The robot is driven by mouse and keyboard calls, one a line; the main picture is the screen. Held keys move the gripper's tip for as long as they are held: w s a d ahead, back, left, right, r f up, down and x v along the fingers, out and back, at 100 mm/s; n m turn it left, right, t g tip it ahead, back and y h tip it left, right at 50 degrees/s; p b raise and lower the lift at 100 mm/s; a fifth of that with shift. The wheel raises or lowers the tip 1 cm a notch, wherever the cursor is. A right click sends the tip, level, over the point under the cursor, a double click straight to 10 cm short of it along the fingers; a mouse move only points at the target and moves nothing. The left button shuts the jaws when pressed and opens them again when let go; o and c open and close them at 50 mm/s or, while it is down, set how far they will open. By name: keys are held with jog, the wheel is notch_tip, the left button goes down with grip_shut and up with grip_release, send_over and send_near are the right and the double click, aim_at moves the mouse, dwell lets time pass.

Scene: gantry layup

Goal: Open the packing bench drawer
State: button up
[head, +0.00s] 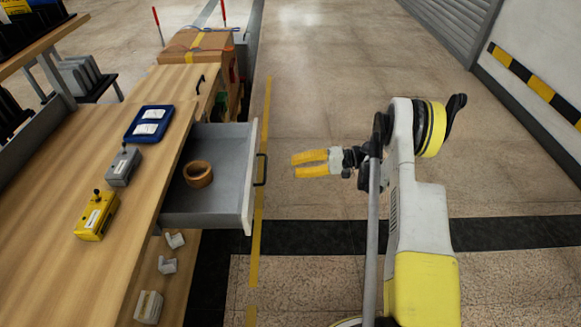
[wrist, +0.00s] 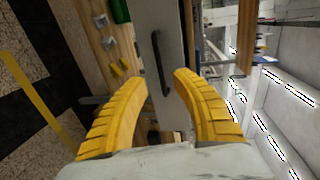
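The packing bench drawer (head: 240,190) stands pulled out from the wooden bench (head: 110,245) in the head view. Its grey inside shows, with a brown tape roll (head: 198,174) lying in it. The dark drawer handle (head: 261,170) is on its front face; it also shows in the wrist view (wrist: 161,67) beyond and between my fingertips. My gripper (head: 297,164) has yellow fingers and is to the right of the handle, apart from it. In the wrist view my gripper (wrist: 162,82) is open, with nothing between the fingers.
On the bench top are a blue tray (head: 149,123), a grey control box (head: 122,166) and a yellow control box (head: 96,216). A cardboard box (head: 205,55) stands at the far end. Several small pale parts (head: 167,265) lie on a lower shelf. The floor (head: 320,90) beyond my arm is clear.

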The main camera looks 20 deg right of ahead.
aim_at(265, 171)
jog(key=p, duration=0.3)
jog(key=shift+r, duration=0.3)
jog(key=b+x, duration=0.1)
jog(key=x, duration=0.2)
jog(key=b+x, duration=0.1)
jog(key=x, duration=0.3)
jog(key=b+x, duration=0.1)
jog(key=x, duration=0.3)
jog(key=shift+f+b, duration=0.35)
jog(key=shift+b, duration=0.05)
jog(key=shift+c, duration=0.5)
grip_shut()
